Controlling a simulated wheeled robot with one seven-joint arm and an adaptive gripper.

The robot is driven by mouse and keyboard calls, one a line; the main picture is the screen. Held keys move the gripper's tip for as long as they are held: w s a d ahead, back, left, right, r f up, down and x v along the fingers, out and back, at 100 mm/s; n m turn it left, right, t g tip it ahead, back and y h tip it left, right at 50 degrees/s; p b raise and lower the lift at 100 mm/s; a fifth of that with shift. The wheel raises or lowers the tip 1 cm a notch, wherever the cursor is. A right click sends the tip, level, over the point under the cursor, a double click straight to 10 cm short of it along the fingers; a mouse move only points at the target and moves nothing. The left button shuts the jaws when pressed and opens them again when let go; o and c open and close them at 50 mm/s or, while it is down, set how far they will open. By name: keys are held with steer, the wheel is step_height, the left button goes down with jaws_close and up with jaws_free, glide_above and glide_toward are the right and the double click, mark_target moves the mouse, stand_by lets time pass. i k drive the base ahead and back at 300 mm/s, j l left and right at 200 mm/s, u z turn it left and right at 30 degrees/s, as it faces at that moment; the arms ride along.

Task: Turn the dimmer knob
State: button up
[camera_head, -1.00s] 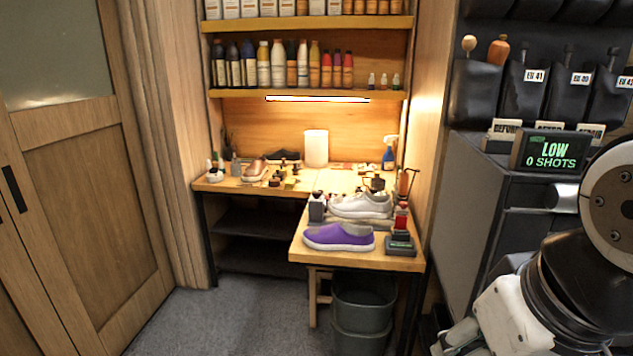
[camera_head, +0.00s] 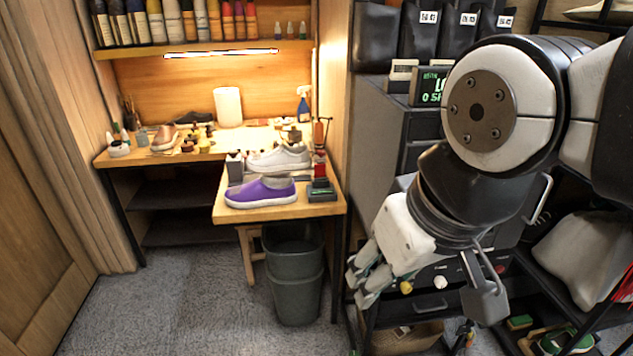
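A dark unit with several small knobs sits low at the right, partly behind my arm. It carries a yellow knob (camera_head: 406,287), a white knob (camera_head: 440,282) and a red knob (camera_head: 500,269). I cannot tell whether one of these is the dimmer knob. My gripper (camera_head: 364,282) hangs at the lower middle right, its pale fingers pointing down and left, left of the yellow knob in the picture. The fingers overlap, so their opening is unclear. No held thing shows. A lit strip lamp (camera_head: 222,53) is under the shelf above the bench.
The wooden bench (camera_head: 285,211) holds a purple shoe (camera_head: 260,193), a white shoe (camera_head: 280,160) and several bottles. Grey bins (camera_head: 296,283) stand beneath its near end. A shelf rack (camera_head: 577,268) is at the right. Carpet (camera_head: 190,300) in front of the bench is clear.

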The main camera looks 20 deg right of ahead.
mark_target(406, 287)
steer(key=z, duration=0.8)
steer(key=l+u, duration=0.15)
steer(key=l, duration=0.2)
steer(key=k+l+u, duration=0.2)
steer(key=i+l, duration=0.1)
